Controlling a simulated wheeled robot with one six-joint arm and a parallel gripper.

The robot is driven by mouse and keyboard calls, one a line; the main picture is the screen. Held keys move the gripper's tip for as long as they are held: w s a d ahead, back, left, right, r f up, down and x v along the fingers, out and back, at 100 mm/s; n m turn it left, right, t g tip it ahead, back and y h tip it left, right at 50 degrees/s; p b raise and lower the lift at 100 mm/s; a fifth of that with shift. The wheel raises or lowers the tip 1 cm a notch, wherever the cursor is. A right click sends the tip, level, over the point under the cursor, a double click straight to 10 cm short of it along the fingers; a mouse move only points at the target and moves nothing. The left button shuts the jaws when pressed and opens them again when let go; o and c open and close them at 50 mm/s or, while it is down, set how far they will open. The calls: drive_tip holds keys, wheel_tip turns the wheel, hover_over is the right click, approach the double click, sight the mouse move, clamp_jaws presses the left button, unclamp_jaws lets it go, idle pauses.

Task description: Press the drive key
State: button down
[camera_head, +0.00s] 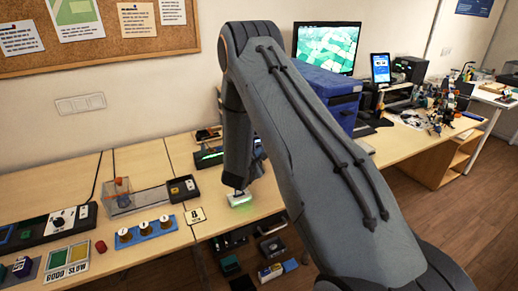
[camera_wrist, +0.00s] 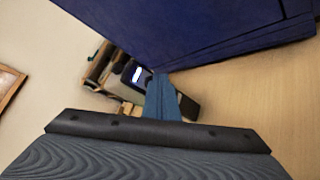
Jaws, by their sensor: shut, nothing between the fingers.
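My gripper (camera_head: 239,189) points down over the front part of the right table, with its tip at or just above a small pale block (camera_head: 240,200) that has a green glow around it. I cannot tell whether the tip touches the block. In the wrist view my gripper (camera_wrist: 163,98) shows as narrow blue-grey fingers, shut and empty. No key is clearly marked as the drive key in either view. A dark device with a small lit display (camera_wrist: 137,75) shows beyond the fingers in the wrist view.
A black unit with green lights (camera_head: 209,158) lies behind my gripper. A large blue box (camera_head: 330,90) stands to the right, partly behind my arm. A blue strip with several knobs (camera_head: 147,231), an "8" card (camera_head: 195,215) and a clear box (camera_head: 120,203) are to the left.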

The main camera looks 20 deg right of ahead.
drive_tip(key=shift+s, duration=0.45)
drive_tip(key=s+p, duration=0.3)
drive_tip(key=s, duration=0.3)
idle(0.4)
drive_tip(key=shift+d, duration=0.1)
